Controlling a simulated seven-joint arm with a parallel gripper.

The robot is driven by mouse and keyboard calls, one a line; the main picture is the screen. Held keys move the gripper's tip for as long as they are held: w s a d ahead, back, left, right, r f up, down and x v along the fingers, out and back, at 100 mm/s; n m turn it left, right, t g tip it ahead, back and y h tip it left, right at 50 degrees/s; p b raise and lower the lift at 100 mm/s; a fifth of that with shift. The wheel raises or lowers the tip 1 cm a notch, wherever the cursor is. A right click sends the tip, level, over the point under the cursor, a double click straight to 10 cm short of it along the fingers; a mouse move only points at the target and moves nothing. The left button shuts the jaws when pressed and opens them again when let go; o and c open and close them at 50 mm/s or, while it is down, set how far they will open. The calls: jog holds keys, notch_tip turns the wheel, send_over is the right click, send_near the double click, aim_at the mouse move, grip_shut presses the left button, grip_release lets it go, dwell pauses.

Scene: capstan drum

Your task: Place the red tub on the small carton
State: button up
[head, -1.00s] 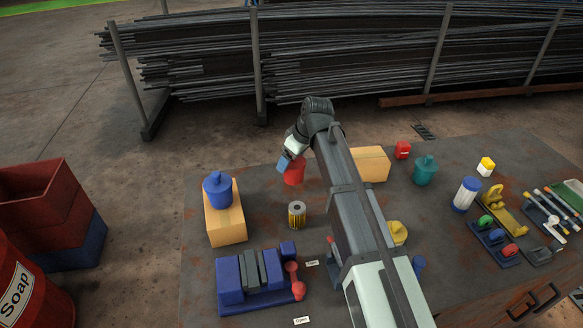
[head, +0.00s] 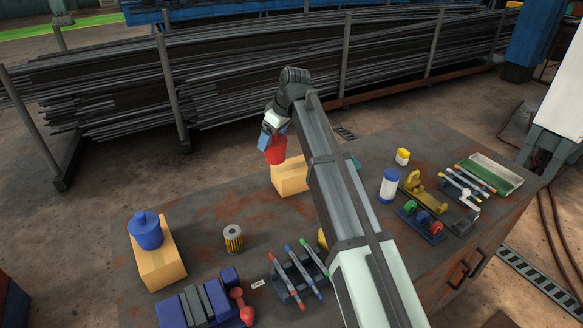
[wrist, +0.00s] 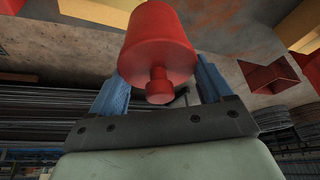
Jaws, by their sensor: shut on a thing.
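The red tub (head: 275,151) hangs in my gripper (head: 267,141). In the wrist view, the red tub (wrist: 157,42) has its knob between the blue fingers of my gripper (wrist: 160,85). A plain tan carton (head: 288,178) stands on the table just below and right of the tub, partly hidden by my arm. The tub overlaps its back left part in the picture; I cannot tell whether they touch. Another tan carton (head: 165,270) stands at the left with a blue tub (head: 145,231) on top. I cannot tell for sure which is the small carton.
A yellow-black ribbed cylinder (head: 233,238) stands between the cartons. A pen rack (head: 290,282) and a blue block set (head: 205,300) are at the front. Metal bars lie behind the table.

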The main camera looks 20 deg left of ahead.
jog(key=w+d+r+m, duration=0.1)
jog(key=w+d+r, duration=0.3)
jog(key=w, duration=0.3)
jog(key=shift+t, duration=0.3)
jog(key=shift+s+d+f, duration=0.1)
jog(key=shift+s+f, duration=0.1)
jog(key=shift+f, duration=2.3)
jog(key=shift+s+f, duration=0.2)
jog(key=shift+f, duration=2.25)
jog(key=shift+f, duration=0.1)
jog(key=o, duration=1.3)
jog(key=shift+o, duration=0.2)
jog(key=v, duration=1.2)
